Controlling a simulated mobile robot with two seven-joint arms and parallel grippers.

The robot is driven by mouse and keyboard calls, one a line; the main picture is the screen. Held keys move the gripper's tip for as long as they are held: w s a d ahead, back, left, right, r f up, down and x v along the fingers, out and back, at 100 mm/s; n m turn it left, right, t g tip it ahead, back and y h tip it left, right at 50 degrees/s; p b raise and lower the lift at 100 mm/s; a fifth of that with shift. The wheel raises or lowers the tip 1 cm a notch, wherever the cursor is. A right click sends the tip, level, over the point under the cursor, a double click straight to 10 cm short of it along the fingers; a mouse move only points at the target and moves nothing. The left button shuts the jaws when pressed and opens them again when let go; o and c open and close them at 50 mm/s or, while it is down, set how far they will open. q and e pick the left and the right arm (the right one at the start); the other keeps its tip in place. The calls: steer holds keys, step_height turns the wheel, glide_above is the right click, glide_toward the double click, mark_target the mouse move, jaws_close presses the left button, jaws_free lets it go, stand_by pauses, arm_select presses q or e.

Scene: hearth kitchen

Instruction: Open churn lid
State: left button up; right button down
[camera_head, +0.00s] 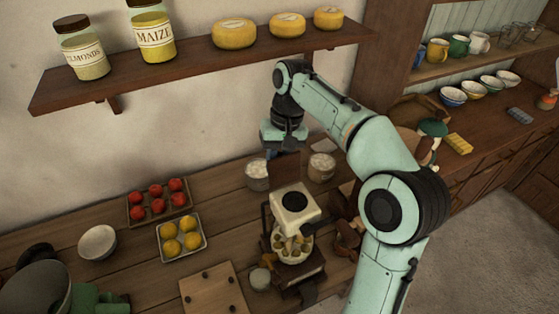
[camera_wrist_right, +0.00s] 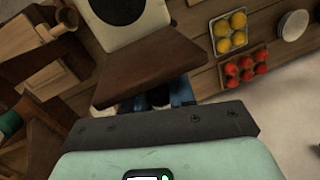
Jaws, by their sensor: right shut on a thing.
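The churn (camera_head: 296,204) stands on the wooden counter, with a pale square top that has a dark round spot, and whitish and yellow bits show in its lower part. Its pale top also shows in the right wrist view (camera_wrist_right: 105,15). A brown flat panel, which looks like the churn lid (camera_head: 285,166), stands steeply raised at the back edge of the top. My right gripper (camera_head: 284,149) points down from above and is shut on this lid. In the right wrist view the lid (camera_wrist_right: 150,68) hides most of the fingertips. My left gripper is out of view.
Two pale jars (camera_head: 257,175) (camera_head: 321,167) stand behind the churn. A tray of red fruit (camera_head: 135,224), a tray of yellow fruit (camera_head: 162,251), a white bowl (camera_head: 98,243) and a wooden board (camera_head: 190,309) lie to the left. A wall shelf (camera_head: 190,60) hangs above.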

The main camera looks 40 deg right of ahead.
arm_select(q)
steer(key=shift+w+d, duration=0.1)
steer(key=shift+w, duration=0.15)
arm_select(e)
steer(key=shift+w+f+g, duration=0.2)
steer(key=shift+f+g, duration=0.1)
steer(key=shift+g, duration=0.3)
steer(key=c, duration=0.9)
jaws_free()
steer(key=shift+c, duration=0.2)
steer(key=shift+r, duration=0.15)
